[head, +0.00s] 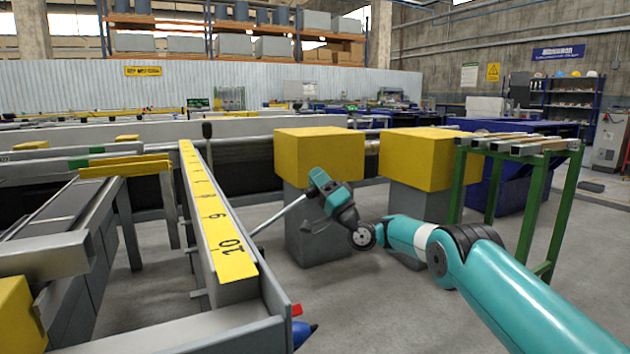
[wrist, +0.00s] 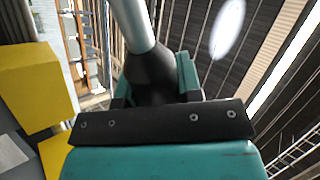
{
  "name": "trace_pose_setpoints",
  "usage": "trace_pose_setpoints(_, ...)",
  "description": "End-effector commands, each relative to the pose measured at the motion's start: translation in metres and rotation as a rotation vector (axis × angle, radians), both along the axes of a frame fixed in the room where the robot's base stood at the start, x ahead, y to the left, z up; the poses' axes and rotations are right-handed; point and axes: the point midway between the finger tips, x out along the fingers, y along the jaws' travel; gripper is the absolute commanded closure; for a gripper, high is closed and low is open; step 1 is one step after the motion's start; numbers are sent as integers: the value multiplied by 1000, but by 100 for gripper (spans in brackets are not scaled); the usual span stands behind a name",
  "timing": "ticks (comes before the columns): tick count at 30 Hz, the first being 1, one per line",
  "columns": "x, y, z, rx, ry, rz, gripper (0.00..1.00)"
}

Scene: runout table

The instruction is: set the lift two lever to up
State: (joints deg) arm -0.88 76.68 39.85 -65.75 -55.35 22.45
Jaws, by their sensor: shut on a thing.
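A silver lever rod (head: 279,214) slants up and right from the side of the runout table to my gripper (head: 318,186). In the wrist view my gripper (wrist: 153,88) is shut on the lever's black grip (wrist: 150,72), and the grey rod (wrist: 133,22) runs away from it toward the top edge. In the head view the grip is hidden by the gripper, and the rod's lower end is at the table's right side. No label shows on this lever, so I cannot read which lift it belongs to.
The runout table's yellow numbered scale (head: 212,210) lies left of the lever. Another black-knobbed lever (head: 207,131) stands upright farther back. Yellow-topped grey blocks (head: 319,153) (head: 415,158) stand behind my arm. A green rack (head: 562,205) is at right. Bare floor lies between.

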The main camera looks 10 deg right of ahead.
Motion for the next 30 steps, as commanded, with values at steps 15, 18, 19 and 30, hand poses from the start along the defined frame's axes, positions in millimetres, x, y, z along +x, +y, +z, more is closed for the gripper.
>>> trace_pose_setpoints(15,1,-1,-3,-2,5,-3,41)
trace_pose_setpoints(18,1,-1,-2,-1,4,-2,41)
trace_pose_setpoints(19,1,-1,-2,-1,3,-2,41)
trace_pose_setpoints(30,-17,-20,-23,2,10,-4,41)
